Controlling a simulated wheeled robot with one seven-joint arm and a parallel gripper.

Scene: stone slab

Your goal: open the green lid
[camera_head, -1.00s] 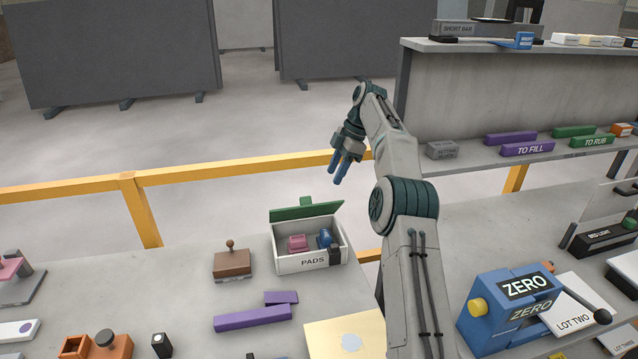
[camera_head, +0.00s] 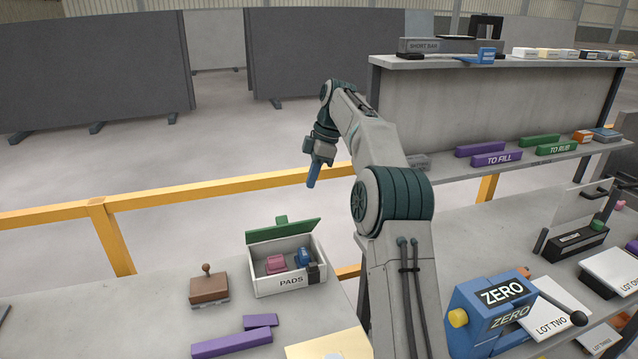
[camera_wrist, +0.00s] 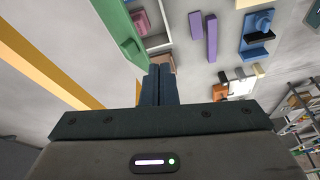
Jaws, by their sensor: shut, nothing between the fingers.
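The green lid (camera_head: 283,231) stands raised along the back edge of the white box labelled PADS (camera_head: 290,281). The box is open, and a pink item (camera_head: 275,264) and a blue item (camera_head: 304,257) lie inside. My gripper (camera_head: 313,178) is above and behind the box, apart from the lid, with its blue fingers shut and empty. In the wrist view my shut fingers (camera_wrist: 157,85) point toward the table, and the green lid (camera_wrist: 118,34) lies up and left of them.
A brown stamp block (camera_head: 209,289) sits left of the box, and purple bars (camera_head: 232,344) lie in front. A blue ZERO device (camera_head: 490,308) stands at right. A yellow rail (camera_head: 180,190) runs behind the table. A grey shelf (camera_head: 480,110) stands back right.

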